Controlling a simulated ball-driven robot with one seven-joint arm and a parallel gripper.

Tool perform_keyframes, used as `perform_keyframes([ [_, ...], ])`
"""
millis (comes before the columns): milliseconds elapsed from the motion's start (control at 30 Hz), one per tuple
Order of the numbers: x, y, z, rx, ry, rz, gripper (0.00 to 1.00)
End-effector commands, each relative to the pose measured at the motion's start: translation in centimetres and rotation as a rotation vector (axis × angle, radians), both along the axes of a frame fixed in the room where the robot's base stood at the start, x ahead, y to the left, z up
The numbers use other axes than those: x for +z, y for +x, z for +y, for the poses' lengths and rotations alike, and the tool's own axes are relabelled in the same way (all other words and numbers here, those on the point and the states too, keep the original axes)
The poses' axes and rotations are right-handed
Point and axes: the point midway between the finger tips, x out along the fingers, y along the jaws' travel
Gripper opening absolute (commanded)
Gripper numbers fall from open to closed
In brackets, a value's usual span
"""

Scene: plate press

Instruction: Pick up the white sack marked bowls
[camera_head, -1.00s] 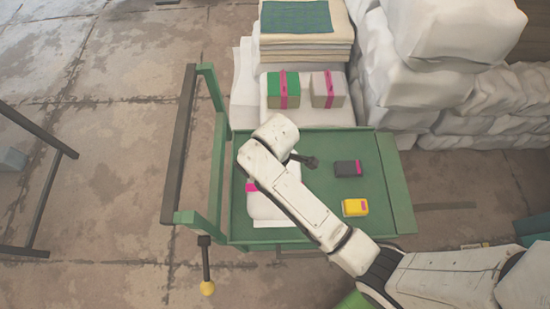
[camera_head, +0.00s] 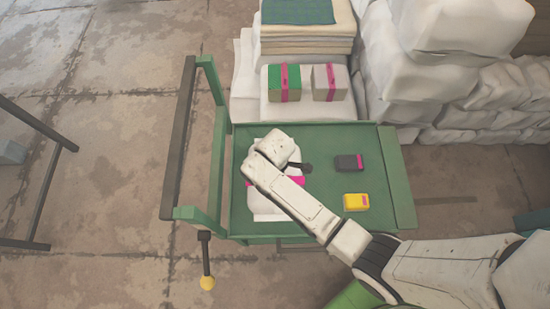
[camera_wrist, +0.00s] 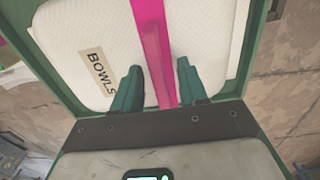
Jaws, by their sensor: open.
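The white sack (camera_head: 262,206) with a pink strap lies on the left part of the green cart top, partly hidden by my arm in the head view. In the wrist view the sack (camera_wrist: 65,30) fills the upper part, with a tan label reading BOWLS (camera_wrist: 97,72) left of the strap. My gripper (camera_wrist: 158,84) is open over the sack, its two green fingers on either side of the pink strap. Nothing is gripped. Whether the fingertips touch the sack cannot be told. The gripper's fingers are hidden by the arm in the head view.
A dark block (camera_head: 349,162) and a yellow block (camera_head: 355,202) lie on the right of the cart top (camera_head: 325,225). Strapped green (camera_head: 284,82) and grey (camera_head: 329,82) bundles stand behind it. White sacks (camera_head: 460,45) are piled at the back right. The cart's handle frame (camera_head: 218,165) stands at the left.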

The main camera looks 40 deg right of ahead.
Motion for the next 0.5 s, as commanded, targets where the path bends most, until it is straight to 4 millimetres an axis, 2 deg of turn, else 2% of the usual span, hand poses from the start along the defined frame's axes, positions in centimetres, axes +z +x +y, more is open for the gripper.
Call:
perform_keyframes([
  [267,-0.44,0.01,0.01,0.0,0.0,-0.001,0.43],
  [500,-0.43,-0.01,0.02,0.0,0.001,-0.001,0.21],
])
